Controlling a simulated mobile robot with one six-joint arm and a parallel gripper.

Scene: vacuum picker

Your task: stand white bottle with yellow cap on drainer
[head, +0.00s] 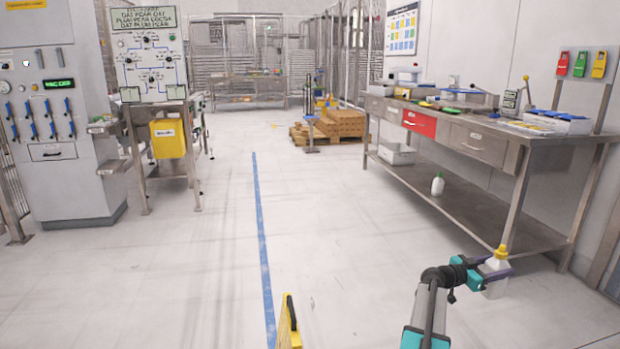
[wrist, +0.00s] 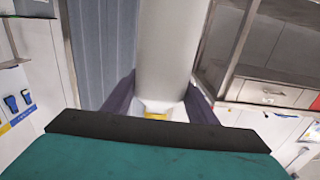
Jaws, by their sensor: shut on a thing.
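The white bottle with yellow cap (head: 495,288) is held upright in my gripper (head: 494,270), at the lower right of the head view. Its yellow cap stands above the purple fingers, with white body below them. In the wrist view the bottle's pale body (wrist: 170,45) fills the upper middle, and its narrow end with a bit of yellow lies between the fingers (wrist: 160,105). My gripper is shut on the bottle, which is in the air in front of the right bench. I cannot make out a drainer for certain in either view.
A steel bench (head: 468,131) with drawers and a cluttered top runs along the right wall. A white bottle with a green cap (head: 437,185) and a grey bin (head: 397,154) are on its lower shelf. A yellow sign (head: 289,325) stands ahead. The middle floor is open.

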